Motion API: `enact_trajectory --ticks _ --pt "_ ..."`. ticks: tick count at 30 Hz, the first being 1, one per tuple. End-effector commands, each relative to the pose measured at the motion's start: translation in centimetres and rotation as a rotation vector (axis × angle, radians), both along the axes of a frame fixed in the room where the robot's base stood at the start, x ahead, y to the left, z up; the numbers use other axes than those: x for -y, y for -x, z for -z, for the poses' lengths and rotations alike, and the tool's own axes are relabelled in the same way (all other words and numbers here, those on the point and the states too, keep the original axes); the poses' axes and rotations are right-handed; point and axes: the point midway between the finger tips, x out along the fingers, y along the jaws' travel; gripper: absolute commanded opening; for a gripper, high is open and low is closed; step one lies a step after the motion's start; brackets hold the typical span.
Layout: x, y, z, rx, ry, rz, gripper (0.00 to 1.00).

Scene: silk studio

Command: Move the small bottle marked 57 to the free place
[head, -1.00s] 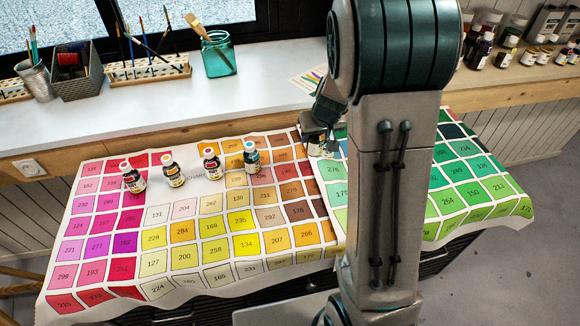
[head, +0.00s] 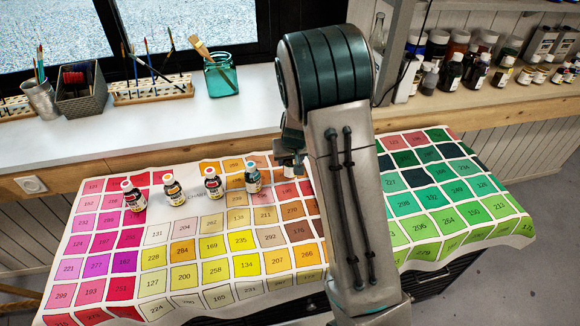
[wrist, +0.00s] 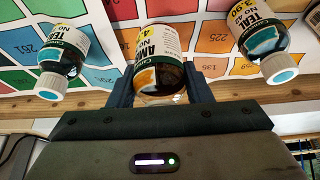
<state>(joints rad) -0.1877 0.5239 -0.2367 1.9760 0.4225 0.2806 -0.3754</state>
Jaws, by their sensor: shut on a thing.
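In the wrist view my gripper (wrist: 160,92) is shut on a small bottle (wrist: 158,62) with amber-brown contents and a white and yellow label. The label is only partly readable, and I cannot make out 57 on it. Its cap is out of view. Bottles with teal labels and white caps stand on either side, left bottle (wrist: 62,60) and right bottle (wrist: 262,52), apart from the fingers. In the head view my gripper (head: 290,158) is over the chart's back edge, right of the blue-capped bottle (head: 252,178); my arm hides much of the held bottle. I cannot tell which place is free.
Three more small bottles, a red-capped one (head: 133,195), an orange-capped one (head: 173,189) and another red-capped one (head: 213,183), stand in a row on the colour chart (head: 186,213). A white ledge (head: 150,135) runs behind. A glass jar (head: 220,78) with brushes stands on it.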

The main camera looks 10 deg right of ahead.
Motion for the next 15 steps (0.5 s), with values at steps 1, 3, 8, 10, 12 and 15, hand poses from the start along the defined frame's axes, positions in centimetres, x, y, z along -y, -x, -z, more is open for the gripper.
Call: enact_trajectory --ticks 1,3,8,10,12,15 --pt "0.0 0.0 0.3 -0.001 0.000 0.000 0.20" --pt "0.0 0.0 1.1 -0.004 0.000 -0.001 0.20" --pt "0.0 0.0 3.5 -0.004 0.000 0.001 0.20" --pt "0.0 0.0 4.0 -0.002 -0.001 -0.001 0.20" --pt "-0.1 0.0 4.0 0.000 0.000 -0.002 0.20" --pt "-0.1 0.0 4.0 0.000 0.000 -0.002 0.20"
